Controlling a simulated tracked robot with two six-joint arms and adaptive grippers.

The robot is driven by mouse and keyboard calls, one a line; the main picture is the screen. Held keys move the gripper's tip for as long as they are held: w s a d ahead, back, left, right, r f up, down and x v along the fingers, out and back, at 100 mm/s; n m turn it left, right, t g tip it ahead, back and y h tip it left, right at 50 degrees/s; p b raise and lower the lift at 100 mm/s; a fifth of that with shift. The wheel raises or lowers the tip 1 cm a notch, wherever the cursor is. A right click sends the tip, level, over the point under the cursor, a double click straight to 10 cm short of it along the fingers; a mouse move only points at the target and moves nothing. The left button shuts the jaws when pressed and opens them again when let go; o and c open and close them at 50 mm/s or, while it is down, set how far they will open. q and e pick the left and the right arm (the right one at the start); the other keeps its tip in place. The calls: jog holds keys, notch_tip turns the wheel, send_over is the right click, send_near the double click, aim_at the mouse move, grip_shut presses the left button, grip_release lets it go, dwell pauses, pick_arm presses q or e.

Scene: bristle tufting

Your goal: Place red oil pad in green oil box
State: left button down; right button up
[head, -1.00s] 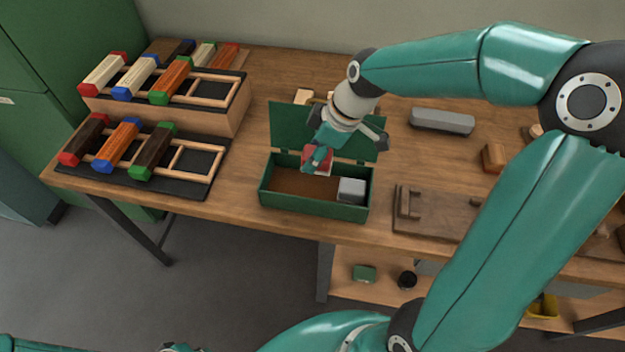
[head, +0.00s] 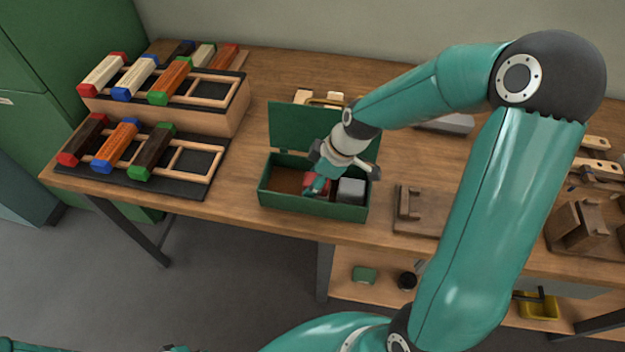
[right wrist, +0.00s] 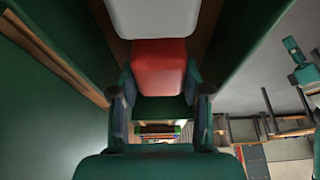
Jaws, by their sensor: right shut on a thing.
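The green oil box (head: 300,205) stands on the bench with its lid (head: 297,125) raised at the back. My right gripper (head: 317,186) reaches down into the box and is shut on the red oil pad (head: 311,179). In the right wrist view the red pad (right wrist: 160,66) sits between the two fingers (right wrist: 160,92), close to the light grey block. In the head view the pad is low inside the box, partly hidden by the gripper. Whether it touches the floor I cannot tell. A small teal part of my left gripper (head: 176,349) shows at the bottom edge.
A grey block (head: 351,190) fills the right end of the box. Brush racks (head: 240,105) with coloured-end blocks stand at the left. A wooden fixture (head: 415,215) lies just right of the box. Bare bench (head: 235,190) shows to the box's left.

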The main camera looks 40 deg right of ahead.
jog(key=o, duration=0.9)
jog(key=shift+c, duration=0.2)
jog(key=shift+r, duration=0.1)
jog(key=v, duration=1.2)
